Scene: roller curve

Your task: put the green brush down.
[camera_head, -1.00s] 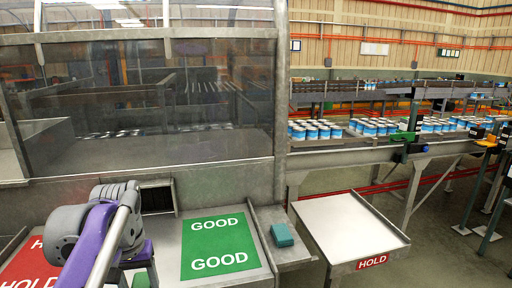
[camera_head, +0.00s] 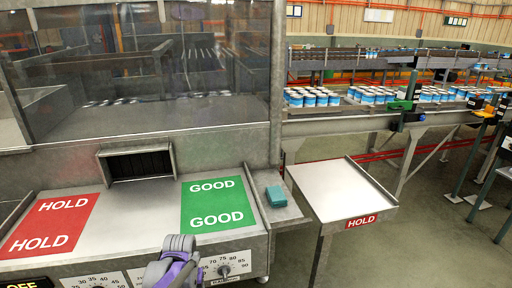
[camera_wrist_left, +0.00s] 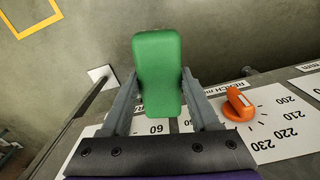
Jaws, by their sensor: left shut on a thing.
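The green brush (camera_wrist_left: 158,75) shows in the left wrist view as a rounded green block. My left gripper (camera_wrist_left: 159,88) is shut on it, with one grey finger on each side. The brush is held in front of a panel with printed scales, and floor shows beyond it. Whether it touches anything is hard to tell. In the head view only a grey and purple part of my arm shows at the bottom edge; the gripper and the brush are out of that picture. My right gripper is in neither view.
The bench has a red HOLD sheet (camera_head: 50,225), a green GOOD sheet (camera_head: 217,204) and a dark slot (camera_head: 139,164). A teal block (camera_head: 276,196) sits on a side ledge. A bare HOLD table (camera_head: 340,190) stands right. An orange knob (camera_wrist_left: 239,104) sticks out from the panel.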

